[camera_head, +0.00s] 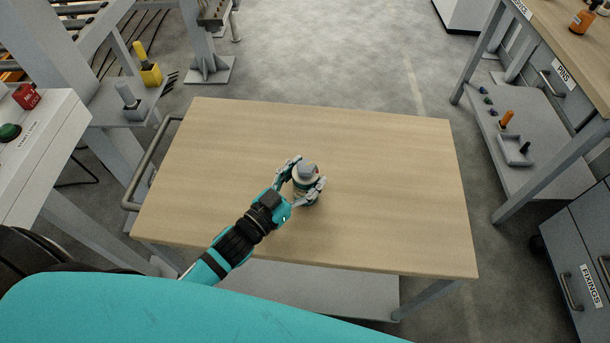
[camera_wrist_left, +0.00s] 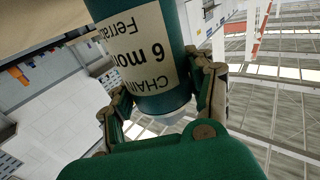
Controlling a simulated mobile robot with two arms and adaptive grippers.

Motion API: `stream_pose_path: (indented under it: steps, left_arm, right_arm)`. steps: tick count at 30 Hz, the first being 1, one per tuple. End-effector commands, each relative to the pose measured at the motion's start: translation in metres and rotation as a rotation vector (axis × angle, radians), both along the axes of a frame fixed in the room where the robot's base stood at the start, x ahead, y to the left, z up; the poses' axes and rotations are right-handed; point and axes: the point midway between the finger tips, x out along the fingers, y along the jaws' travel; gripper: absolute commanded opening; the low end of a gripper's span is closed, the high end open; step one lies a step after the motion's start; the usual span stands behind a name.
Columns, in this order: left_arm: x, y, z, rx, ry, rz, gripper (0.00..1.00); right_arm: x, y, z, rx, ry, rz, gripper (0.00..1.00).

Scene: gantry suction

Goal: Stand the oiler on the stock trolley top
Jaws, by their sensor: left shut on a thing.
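The oiler (camera_head: 307,172) is a dark green can with a grey top. It looks about upright over the middle of the wooden stock trolley top (camera_head: 390,160). My left gripper (camera_head: 302,181) is shut on it, with fingers on both sides. In the left wrist view the oiler (camera_wrist_left: 145,50) shows a cream label with upside-down print, between the fingers (camera_wrist_left: 165,100). Its base is cut off by the frame, so I cannot tell whether it touches the top. My right gripper is not in view.
The trolley top around the oiler is bare. A push handle (camera_head: 150,170) is on its left side. A white control box (camera_head: 40,130) with buttons stands at left. A bench (camera_head: 570,45) with a bottle (camera_head: 583,22) and drawers stands at right.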

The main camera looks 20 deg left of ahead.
Motion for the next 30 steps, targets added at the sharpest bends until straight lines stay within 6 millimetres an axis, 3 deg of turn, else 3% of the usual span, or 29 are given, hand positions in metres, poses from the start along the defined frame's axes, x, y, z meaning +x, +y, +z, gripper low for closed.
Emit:
stream_pose_path:
  steps: [1,2,7,16,20,30]
  left_arm:
    - [-0.003,-0.001,-0.014,-0.004,0.031,0.001,0.04]
    - [-0.004,-0.001,-0.016,-0.003,0.036,0.001,0.56]
    - [-0.005,-0.001,-0.018,-0.005,0.041,0.001,0.78]
    - [-0.006,-0.002,-0.017,-0.008,0.045,0.0,0.79]
    - [-0.006,-0.002,-0.004,-0.008,0.043,0.0,0.79]
    - [-0.069,0.027,-0.006,-0.002,0.039,0.001,0.79]
  right_arm:
    - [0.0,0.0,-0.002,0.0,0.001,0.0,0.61]
    - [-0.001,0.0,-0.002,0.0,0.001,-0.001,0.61]
    - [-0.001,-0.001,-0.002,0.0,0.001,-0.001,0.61]
    - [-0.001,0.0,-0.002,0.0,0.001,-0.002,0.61]
    - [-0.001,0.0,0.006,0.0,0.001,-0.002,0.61]
    - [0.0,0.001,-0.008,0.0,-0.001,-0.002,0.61]
